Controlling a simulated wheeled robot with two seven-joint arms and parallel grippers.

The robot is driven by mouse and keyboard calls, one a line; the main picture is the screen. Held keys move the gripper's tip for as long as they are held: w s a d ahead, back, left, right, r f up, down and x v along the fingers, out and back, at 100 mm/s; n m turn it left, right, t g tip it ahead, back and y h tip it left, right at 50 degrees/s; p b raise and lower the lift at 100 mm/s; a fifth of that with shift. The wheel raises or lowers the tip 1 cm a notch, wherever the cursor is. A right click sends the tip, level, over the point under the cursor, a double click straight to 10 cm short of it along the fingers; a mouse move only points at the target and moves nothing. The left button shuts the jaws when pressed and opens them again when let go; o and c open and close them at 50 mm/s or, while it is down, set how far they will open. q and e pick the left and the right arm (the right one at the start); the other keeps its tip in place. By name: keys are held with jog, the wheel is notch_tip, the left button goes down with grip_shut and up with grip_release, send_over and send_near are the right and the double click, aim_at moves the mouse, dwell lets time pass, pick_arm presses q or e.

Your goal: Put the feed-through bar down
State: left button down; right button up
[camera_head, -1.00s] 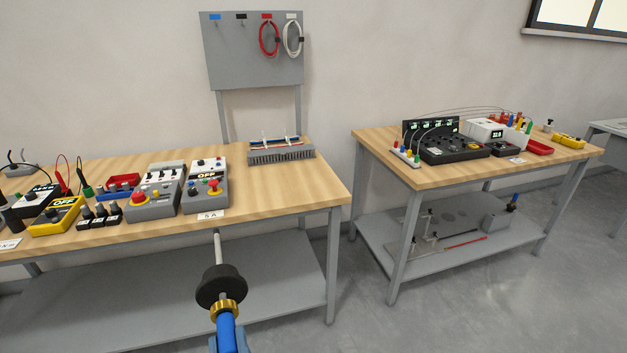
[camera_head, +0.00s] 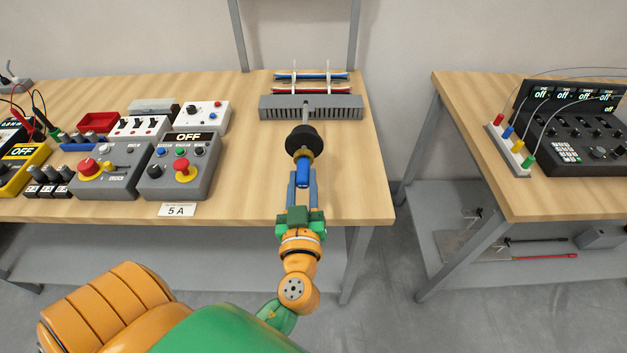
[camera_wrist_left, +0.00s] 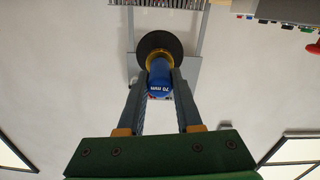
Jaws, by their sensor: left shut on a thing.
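The feed-through bar has a blue body (camera_head: 303,174), a brass-coloured ring, a black disc (camera_head: 302,139) and a thin grey rod at its far end. My left gripper (camera_head: 302,183) is shut on its blue end and holds it over the right part of the left bench (camera_head: 345,195). The bar points away from me, toward the grey slotted rack (camera_head: 337,107). Whether the rod touches the rack cannot be told. In the left wrist view the blue end (camera_wrist_left: 160,78), marked "70 mm", sits between the two fingers, with the disc (camera_wrist_left: 160,48) beyond. My right gripper is not in view.
A control box (camera_head: 180,167) with a red button and a "5 A" card (camera_head: 178,210) stand left of the bar. Bare bench top lies on both sides of the bar. A second bench (camera_head: 470,150) stands right, across a gap.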

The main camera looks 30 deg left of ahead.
pick_arm(q)
jog(key=w+f+b, duration=0.1)
jog(key=f, duration=0.1)
jog(key=w+f+b, duration=0.1)
jog(key=w+a+f+b, duration=0.1)
jog(key=f+b, duration=0.1)
jog(key=shift+w+f, duration=0.35)
jog(key=f, duration=0.1)
jog(key=f+b, duration=0.1)
jog(key=f, duration=0.1)
jog(key=shift+w+f, duration=0.2)
jog(key=shift+w, duration=0.2)
jog(key=shift+s+r, duration=0.15)
jog(key=shift+b, duration=0.3)
jog(key=c, duration=1)
grip_release()
jog(key=o, duration=0.4)
